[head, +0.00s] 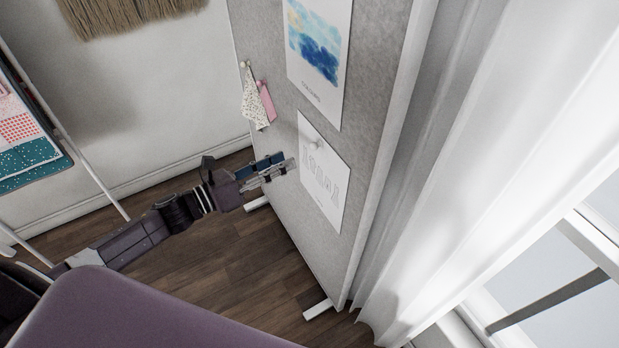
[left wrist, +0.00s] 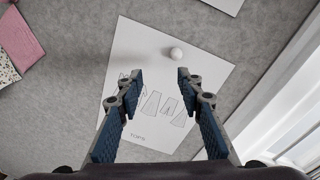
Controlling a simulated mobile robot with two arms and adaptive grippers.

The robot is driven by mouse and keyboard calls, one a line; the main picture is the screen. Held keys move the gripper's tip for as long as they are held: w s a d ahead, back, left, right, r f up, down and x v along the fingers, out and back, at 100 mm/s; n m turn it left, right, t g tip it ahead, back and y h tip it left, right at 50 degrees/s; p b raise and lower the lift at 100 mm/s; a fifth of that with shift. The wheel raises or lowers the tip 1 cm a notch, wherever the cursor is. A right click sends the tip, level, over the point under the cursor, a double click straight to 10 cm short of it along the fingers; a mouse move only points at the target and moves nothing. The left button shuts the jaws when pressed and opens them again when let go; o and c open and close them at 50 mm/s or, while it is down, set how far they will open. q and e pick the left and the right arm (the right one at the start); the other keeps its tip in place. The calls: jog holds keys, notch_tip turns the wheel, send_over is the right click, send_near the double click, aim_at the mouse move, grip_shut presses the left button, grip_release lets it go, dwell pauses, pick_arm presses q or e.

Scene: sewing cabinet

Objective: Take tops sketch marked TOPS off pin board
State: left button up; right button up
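The tops sketch (head: 322,180) is a white sheet with drawn garment outlines, on the grey pin board (head: 290,119). In the left wrist view the sketch (left wrist: 140,140) carries the word TOPS at its lower edge. A round white pin (left wrist: 176,53) sits near its top edge; the pin also shows in the head view (head: 313,142). My left gripper (head: 290,165) is in front of the board, by the sketch's left edge in the head view. In the left wrist view its open, empty fingers (left wrist: 158,82) frame the sketch, below the pin. My right gripper is not in view.
A blue watercolour poster (head: 318,50) hangs above the sketch. Pink and speckled fabric swatches (head: 266,100) hang to its left. A white curtain (head: 480,150) and window stand at the right. A rack with fabrics (head: 28,140) is at the left.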

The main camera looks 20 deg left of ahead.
pick_arm(q)
jog(key=d+r+m, duration=0.1)
jog(key=d+r+m+h, duration=0.1)
jog(key=d+r, duration=0.1)
jog(key=shift+w+d+m+p, duration=0.1)
jog(key=shift+w+m+p, duration=0.2)
jog(key=shift+w+p, duration=0.1)
jog(key=shift+w+d+p, duration=0.3)
jog(key=shift+w, duration=0.2)
jog(key=w+d, duration=0.1)
jog(key=w+d+f+p, duration=0.1)
jog(key=w, duration=0.1)
jog(key=shift+w+d, duration=0.15)
jog(key=shift+d, duration=0.05)
grip_shut()
